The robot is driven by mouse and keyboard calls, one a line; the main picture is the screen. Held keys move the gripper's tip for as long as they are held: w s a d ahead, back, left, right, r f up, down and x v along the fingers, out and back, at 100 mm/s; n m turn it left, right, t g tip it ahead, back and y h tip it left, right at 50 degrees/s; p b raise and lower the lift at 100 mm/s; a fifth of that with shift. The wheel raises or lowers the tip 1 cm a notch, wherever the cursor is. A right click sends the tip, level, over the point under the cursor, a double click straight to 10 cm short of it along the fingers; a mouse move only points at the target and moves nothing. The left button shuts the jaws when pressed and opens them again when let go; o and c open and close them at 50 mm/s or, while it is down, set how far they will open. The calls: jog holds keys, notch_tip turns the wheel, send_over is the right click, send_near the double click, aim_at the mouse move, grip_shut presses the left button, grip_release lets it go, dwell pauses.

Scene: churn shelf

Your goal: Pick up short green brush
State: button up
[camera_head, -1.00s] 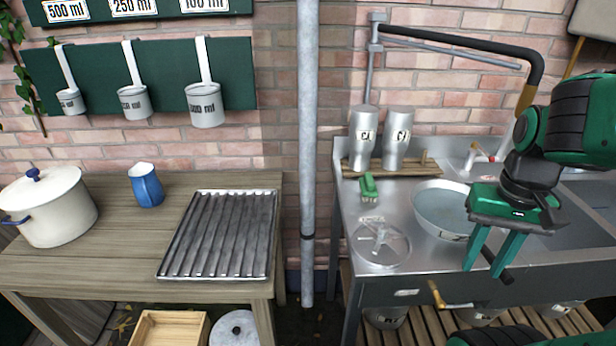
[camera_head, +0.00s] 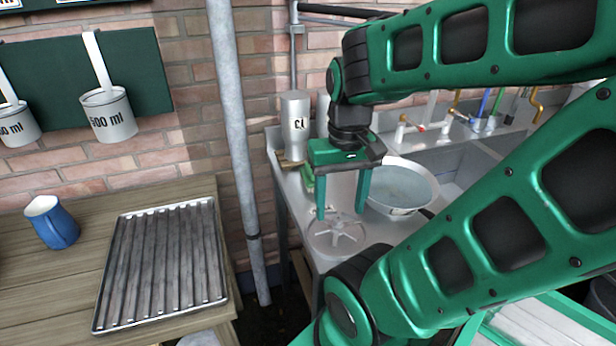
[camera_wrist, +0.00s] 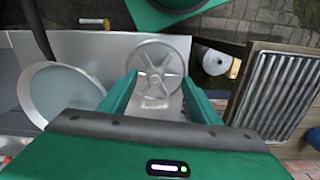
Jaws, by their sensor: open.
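The short green brush (camera_head: 308,179) lies on the metal counter, below the metal cylinders in the head view. It is mostly hidden behind my gripper, with only a green part showing at the gripper's left side. I cannot make it out in the wrist view. My gripper (camera_head: 340,215) is open and empty, fingers pointing down, in front of the brush in the picture. In the wrist view its fingers (camera_wrist: 160,75) frame a spoked metal wheel (camera_wrist: 163,62). How far the fingertips are above the counter is hard to tell.
The spoked wheel (camera_head: 337,240) lies near the counter's left end. A wide metal bowl (camera_head: 402,188) is right of my gripper, and a metal cylinder (camera_head: 295,125) stands behind. A vertical pipe (camera_head: 236,150) separates the counter from a wooden table holding a ribbed tray (camera_head: 165,265) and blue jug (camera_head: 52,222).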

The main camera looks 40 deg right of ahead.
jog(key=o, duration=0.5)
jog(key=shift+r+n, duration=0.3)
jog(key=shift+o, duration=0.4)
jog(key=w+d+r+n, duration=0.2)
jog(key=w+d+n, duration=0.2)
jog(key=w+n, duration=0.4)
jog(key=shift+w+d, duration=0.25)
jog(key=shift+w, duration=0.2)
jog(key=n, duration=0.9)
send_near(311, 176)
jog(key=d, duration=0.2)
jog(key=w+d+f, duration=0.1)
jog(key=shift+w+f+n, duration=0.15)
jog(key=shift+n, duration=0.25)
jog(key=shift+w+f, duration=0.15)
jog(key=shift+f, duration=2.45)
jog(key=shift+w+f, duration=0.1)
jog(key=shift+f, duration=2.55)
